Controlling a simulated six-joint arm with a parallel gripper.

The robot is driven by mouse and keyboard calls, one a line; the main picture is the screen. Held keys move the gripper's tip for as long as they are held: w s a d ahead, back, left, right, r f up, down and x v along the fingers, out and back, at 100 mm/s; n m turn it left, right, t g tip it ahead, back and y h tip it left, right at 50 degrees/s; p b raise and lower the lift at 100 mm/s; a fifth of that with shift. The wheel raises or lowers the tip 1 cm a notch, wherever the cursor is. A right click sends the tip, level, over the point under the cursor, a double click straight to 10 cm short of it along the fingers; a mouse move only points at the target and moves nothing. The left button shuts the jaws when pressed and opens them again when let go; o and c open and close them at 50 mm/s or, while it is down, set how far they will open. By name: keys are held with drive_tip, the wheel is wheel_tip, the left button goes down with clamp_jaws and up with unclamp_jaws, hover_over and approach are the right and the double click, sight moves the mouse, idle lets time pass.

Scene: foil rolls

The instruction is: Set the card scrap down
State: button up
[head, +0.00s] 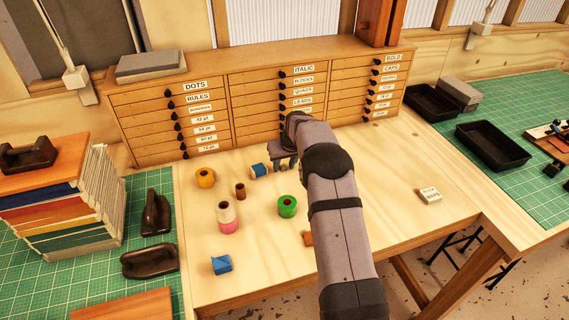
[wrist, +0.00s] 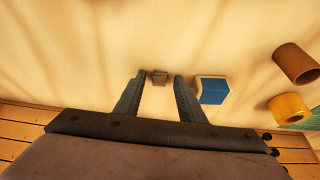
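My gripper (wrist: 160,75) has its two fingers apart. In the head view my gripper (head: 284,163) hangs over the far part of the wooden table, in front of the drawer cabinet. A small grey-brown piece (wrist: 159,77) shows between the fingertips in the wrist view, with a gap on each side. It may be the card scrap; I cannot tell for sure, nor how far below the fingertips it lies. In the head view I cannot make it out. A blue and white block (wrist: 212,90) lies just right of the fingers, and also shows in the head view (head: 259,170).
The drawer cabinet (head: 265,100) closes the back. The table's right side is mostly clear.

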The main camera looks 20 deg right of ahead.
drive_tip(key=shift+r, duration=0.1)
drive_tip(key=shift+r, duration=0.15)
drive_tip(key=b+v, duration=0.3)
drive_tip(key=v, duration=0.8)
drive_tip(key=shift+s+r+b, duration=0.25)
drive_tip(key=shift+r+b, duration=0.05)
drive_tip(key=shift+r, duration=0.05)
drive_tip(key=s+a+f+g, duration=0.1)
drive_tip(key=s+a+f, duration=0.2)
drive_tip(key=s, duration=0.9)
drive_tip(key=s+a+f+g, duration=0.2)
drive_tip(key=s+a+f, duration=0.1)
drive_tip(key=s, duration=1)
drive_tip(key=s+a+f+g, duration=0.1)
drive_tip(key=s+a+f, duration=0.2)
drive_tip(key=s, duration=1)
drive_tip(key=shift+a+f+g, duration=0.2)
drive_tip(key=shift+a+g, duration=0.1)
drive_tip(key=shift+a, duration=0.6)
